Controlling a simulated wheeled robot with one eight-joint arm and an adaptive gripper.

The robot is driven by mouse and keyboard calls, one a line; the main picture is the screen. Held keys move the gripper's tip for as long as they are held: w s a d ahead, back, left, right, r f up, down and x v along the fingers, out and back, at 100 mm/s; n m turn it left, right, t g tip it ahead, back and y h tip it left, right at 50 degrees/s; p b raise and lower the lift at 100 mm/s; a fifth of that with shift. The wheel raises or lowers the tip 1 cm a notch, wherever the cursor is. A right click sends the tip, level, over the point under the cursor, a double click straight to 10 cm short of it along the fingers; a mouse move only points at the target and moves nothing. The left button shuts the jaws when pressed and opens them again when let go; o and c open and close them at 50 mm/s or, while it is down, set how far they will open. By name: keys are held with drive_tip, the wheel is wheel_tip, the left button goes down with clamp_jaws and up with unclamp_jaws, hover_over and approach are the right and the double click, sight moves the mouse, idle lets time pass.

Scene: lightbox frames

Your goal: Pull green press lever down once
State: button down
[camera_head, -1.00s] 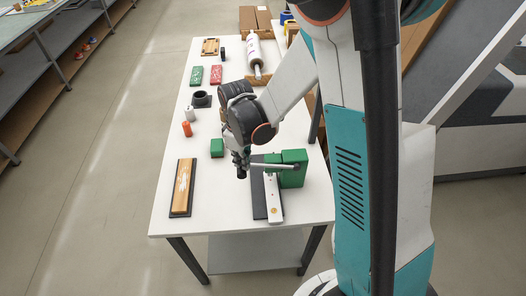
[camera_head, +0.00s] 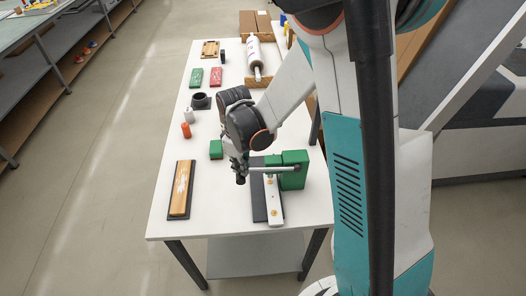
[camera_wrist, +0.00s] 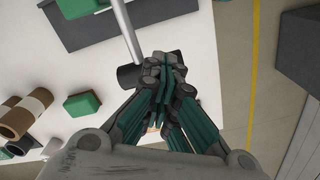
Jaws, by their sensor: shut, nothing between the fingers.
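The green press (camera_head: 293,172) stands at the right side of the white table. Its grey lever bar (camera_head: 272,169) extends left from the green body toward my gripper (camera_head: 240,178). In the wrist view the bar (camera_wrist: 127,30) ends in a dark cylindrical grip (camera_wrist: 131,77). My gripper's fingers (camera_wrist: 164,78) are shut and empty, right beside that grip. I cannot tell whether they touch it. The green body (camera_wrist: 78,22) shows at the top of the wrist view. My wrist partly hides the lever's end in the head view.
The white table (camera_head: 217,218) has a wooden block on a dark base (camera_head: 181,190) at front left. A small green block (camera_head: 216,149), orange bottle (camera_head: 187,130) and dark ring (camera_head: 200,100) stand farther back. A white roller (camera_head: 254,55) lies at the back.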

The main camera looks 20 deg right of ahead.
drive_tip(key=shift+f+b, duration=0.3)
drive_tip(key=shift+f, duration=0.25)
wheel_tip(320, 180, up, 17)
drive_tip(key=s+d+p, duration=0.1)
drive_tip(key=d+p, duration=0.2)
drive_tip(key=p, duration=0.8)
drive_tip(key=shift+r, duration=0.15)
idle(0.3)
drive_tip(key=s+f+m+t+b, duration=0.3)
drive_tip(key=s+b, duration=0.4)
drive_tip(key=b, duration=0.4)
drive_tip(key=s+d+f+m+t+b, duration=0.1)
drive_tip(key=s+f+m+t+b, duration=0.3)
drive_tip(key=s+b, duration=0.4)
drive_tip(key=f+m+b, duration=0.1)
drive_tip(key=b, duration=0.2)
drive_tip(key=shift+s+b, duration=0.15)
drive_tip(key=shift+b, duration=0.2)
